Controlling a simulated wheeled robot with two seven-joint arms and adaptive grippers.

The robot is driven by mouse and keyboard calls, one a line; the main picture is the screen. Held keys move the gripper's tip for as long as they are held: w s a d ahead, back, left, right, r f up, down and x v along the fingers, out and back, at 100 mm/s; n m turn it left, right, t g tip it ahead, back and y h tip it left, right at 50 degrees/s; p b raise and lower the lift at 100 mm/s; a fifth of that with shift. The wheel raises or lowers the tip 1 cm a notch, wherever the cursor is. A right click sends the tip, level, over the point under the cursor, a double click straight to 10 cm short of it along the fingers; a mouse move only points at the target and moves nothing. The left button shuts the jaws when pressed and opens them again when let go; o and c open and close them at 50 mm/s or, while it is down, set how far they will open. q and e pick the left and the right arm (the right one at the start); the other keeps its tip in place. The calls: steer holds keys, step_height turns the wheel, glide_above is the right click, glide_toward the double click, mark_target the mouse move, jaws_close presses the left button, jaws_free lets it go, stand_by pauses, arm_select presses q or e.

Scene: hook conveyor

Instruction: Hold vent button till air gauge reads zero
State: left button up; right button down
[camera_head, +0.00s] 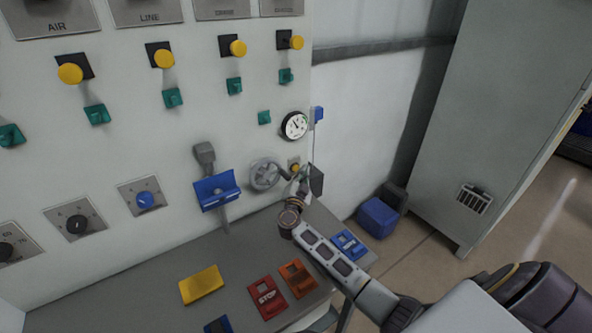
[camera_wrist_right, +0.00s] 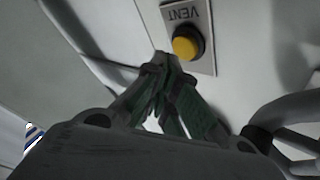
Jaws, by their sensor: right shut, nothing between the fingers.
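The yellow vent button (camera_wrist_right: 186,47) sits on a plate marked VENT in the right wrist view. In the head view the button (camera_head: 295,167) shows small, just below the air gauge (camera_head: 294,126). The gauge is a round white dial with a black rim; its needle is too small to read surely. My right gripper (camera_head: 302,180) is shut and empty close to the panel by the button. In the wrist view the gripper's green-grey fingertips (camera_wrist_right: 165,64) lie just beside the button, and I see no clear contact. My left gripper is out of view.
A grey handwheel (camera_head: 265,174) is just left of the button. A blue bracket (camera_head: 217,190) with a grey lever stands further left. Yellow (camera_head: 201,285), red (camera_head: 267,297) and orange (camera_head: 298,279) tags lie on the grey shelf (camera_head: 150,290) below.

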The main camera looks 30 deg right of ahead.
steer(key=shift+w+p, duration=0.3)
steer(key=shift+w, duration=0.1)
steer(key=shift+w+a, duration=0.15)
steer(key=shift+w, duration=0.35)
stand_by(1.5)
steer(key=shift+s, duration=0.2)
stand_by(0.8)
steer(key=shift+s+p, duration=0.7)
steer(key=shift+p, duration=0.25)
steer(key=shift+s+d, duration=0.15)
steer(key=shift+d, duration=0.05)
steer(key=s+p, duration=0.3)
steer(key=s, duration=0.1)
steer(key=shift+s+d+p, duration=0.15)
steer(key=shift+s+p, duration=0.2)
steer(key=shift+p, duration=0.05)
